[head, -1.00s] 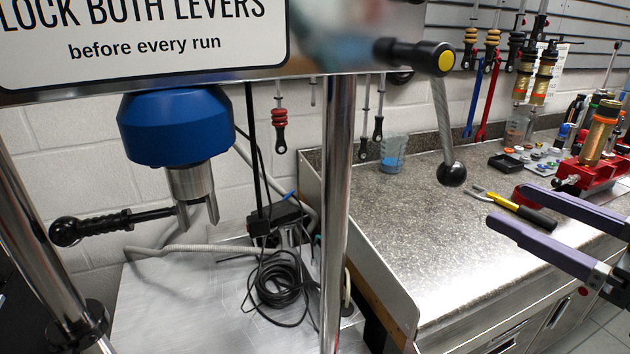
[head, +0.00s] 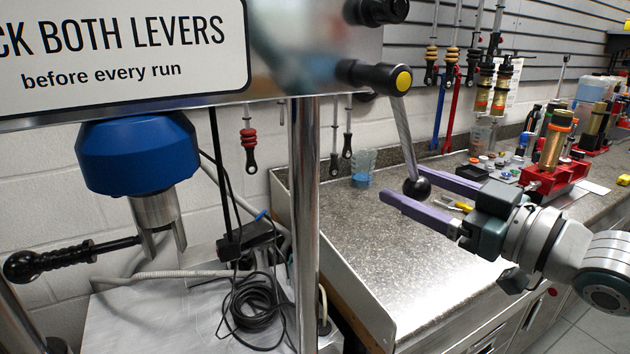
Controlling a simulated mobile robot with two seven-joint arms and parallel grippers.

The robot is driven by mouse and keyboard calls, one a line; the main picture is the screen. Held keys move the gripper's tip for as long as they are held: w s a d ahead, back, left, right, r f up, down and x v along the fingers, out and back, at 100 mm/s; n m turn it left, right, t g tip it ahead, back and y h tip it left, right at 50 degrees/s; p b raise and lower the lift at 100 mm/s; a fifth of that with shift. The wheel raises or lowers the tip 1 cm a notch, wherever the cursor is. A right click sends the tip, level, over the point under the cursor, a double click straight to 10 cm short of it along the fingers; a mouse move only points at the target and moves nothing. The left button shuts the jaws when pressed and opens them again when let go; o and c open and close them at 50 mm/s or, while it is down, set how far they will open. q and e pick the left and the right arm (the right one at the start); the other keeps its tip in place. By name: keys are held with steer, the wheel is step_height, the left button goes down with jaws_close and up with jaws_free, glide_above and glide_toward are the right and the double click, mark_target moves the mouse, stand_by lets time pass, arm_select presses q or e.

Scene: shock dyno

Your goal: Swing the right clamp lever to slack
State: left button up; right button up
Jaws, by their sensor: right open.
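The right clamp lever (head: 402,138) is a metal rod with a black ball knob (head: 417,187). It hangs down, slightly tilted, from a black hub with a yellow cap (head: 403,81) at the right end of the crosshead. My right gripper (head: 404,187) has purple fingers and is open, reaching in from the right. In the picture its two fingertips lie on either side of the knob, one above and one below. I cannot tell whether they touch it. My left gripper is not in view.
A chrome column (head: 304,220) stands left of the lever. A sign (head: 120,50) covers the crosshead front, with a blue load cell (head: 138,152) below. The bench (head: 370,240) behind holds a red vise (head: 556,178), pliers, a beaker (head: 362,168) and small parts. Its near left surface is clear.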

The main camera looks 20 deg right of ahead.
jaws_close()
stand_by(0.6)
stand_by(0.8)
